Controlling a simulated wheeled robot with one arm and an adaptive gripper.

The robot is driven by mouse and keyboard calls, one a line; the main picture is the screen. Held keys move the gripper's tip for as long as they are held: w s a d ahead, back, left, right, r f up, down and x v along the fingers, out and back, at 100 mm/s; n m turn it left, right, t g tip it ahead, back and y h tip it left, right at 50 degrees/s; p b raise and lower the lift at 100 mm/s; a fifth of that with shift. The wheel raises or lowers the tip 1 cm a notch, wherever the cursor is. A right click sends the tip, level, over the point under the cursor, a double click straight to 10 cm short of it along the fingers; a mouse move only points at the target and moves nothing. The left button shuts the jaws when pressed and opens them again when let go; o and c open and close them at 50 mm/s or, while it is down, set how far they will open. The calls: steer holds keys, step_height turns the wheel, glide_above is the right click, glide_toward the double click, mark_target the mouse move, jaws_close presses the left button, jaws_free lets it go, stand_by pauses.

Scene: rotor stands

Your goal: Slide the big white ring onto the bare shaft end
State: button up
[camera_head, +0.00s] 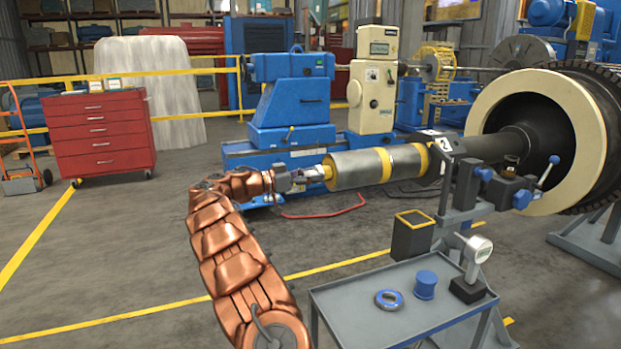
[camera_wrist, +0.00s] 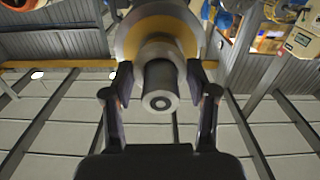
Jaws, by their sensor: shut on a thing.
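The big white ring (camera_head: 490,85) is cream-coloured and stands upright at the right, around the dark rotor's end. The dark shaft (camera_head: 500,143) sticks out leftward through its opening. A grey cylinder (camera_head: 355,170) with yellow bands lies level, in line with the shaft, its right end by the shaft's tip; I cannot tell whether they touch. My gripper (camera_head: 312,176) is shut on the narrow stub at the cylinder's left end. In the wrist view, my fingers (camera_wrist: 160,78) stand on both sides of the stub (camera_wrist: 160,88), with the yellow end face (camera_wrist: 160,28) behind.
A support stand (camera_head: 465,185) with blue knobs is under the shaft tip. A grey cart (camera_head: 370,322) in front carries a blue ring (camera_head: 389,299), a blue cup (camera_head: 426,284) and a dial gauge (camera_head: 472,270). A blue machine (camera_head: 290,100) stands behind.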

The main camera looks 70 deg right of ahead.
steer(key=o, duration=1.2)
steer(key=shift+c, duration=0.2)
steer(key=shift+o, duration=1.2)
steer(key=shift+w+a, duration=0.1)
steer(key=shift+b+v, duration=0.75)
steer(key=shift+v, duration=0.3)
steer(key=b+v, duration=0.2)
steer(key=v, duration=0.4)
steer(key=shift+w+a, duration=0.25)
steer(key=shift+c, duration=0.4)
